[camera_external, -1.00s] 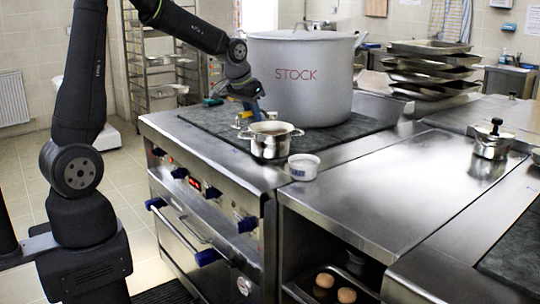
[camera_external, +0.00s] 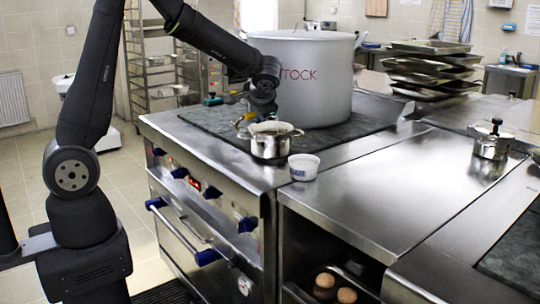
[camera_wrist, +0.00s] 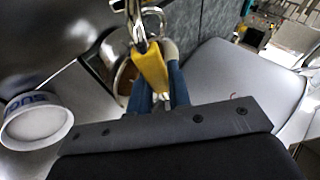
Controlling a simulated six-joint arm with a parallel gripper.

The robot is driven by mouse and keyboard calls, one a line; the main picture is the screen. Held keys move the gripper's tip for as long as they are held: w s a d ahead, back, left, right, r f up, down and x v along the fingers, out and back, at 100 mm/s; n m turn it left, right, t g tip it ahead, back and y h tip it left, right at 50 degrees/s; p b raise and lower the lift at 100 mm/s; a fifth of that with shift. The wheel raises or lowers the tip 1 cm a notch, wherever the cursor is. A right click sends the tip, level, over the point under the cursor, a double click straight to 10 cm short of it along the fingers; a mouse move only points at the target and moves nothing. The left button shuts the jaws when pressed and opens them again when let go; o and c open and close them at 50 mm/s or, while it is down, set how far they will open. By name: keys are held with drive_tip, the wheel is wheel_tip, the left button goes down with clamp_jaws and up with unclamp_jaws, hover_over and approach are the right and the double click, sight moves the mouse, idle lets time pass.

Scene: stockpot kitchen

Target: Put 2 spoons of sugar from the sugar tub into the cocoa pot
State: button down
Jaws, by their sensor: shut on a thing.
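My gripper (camera_external: 262,112) is just behind and above the small two-handled metal pot (camera_external: 270,146), which stands at the stove's front right corner. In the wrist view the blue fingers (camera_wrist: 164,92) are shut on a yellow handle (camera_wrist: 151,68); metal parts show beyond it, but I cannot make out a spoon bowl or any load. The small pot (camera_wrist: 108,62) shows there partly behind the handle, with something brownish inside. A white tub (camera_external: 303,167) with blue lettering stands right of the pot; it also shows in the wrist view (camera_wrist: 38,125), with pale contents.
The big grey STOCK pot (camera_external: 325,95) stands close behind and right of my gripper. A lidded metal pot (camera_external: 491,143) is on the right counter, with stacked trays (camera_external: 432,68) at the back. The middle steel counter (camera_external: 385,190) is clear.

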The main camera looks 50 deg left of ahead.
drive_tip(key=d+m+y, duration=0.1)
drive_tip(key=y, duration=0.3)
drive_tip(key=d+f+m+t+y, duration=0.1)
drive_tip(key=m+y, duration=0.1)
drive_tip(key=y, duration=0.2)
drive_tip(key=f+m+t+y, duration=0.1)
drive_tip(key=y, duration=0.4)
drive_tip(key=shift+w+d+f+m, duration=0.15)
drive_tip(key=shift+d+f+m, duration=0.05)
drive_tip(key=shift+d+m, duration=0.2)
idle(2.1)
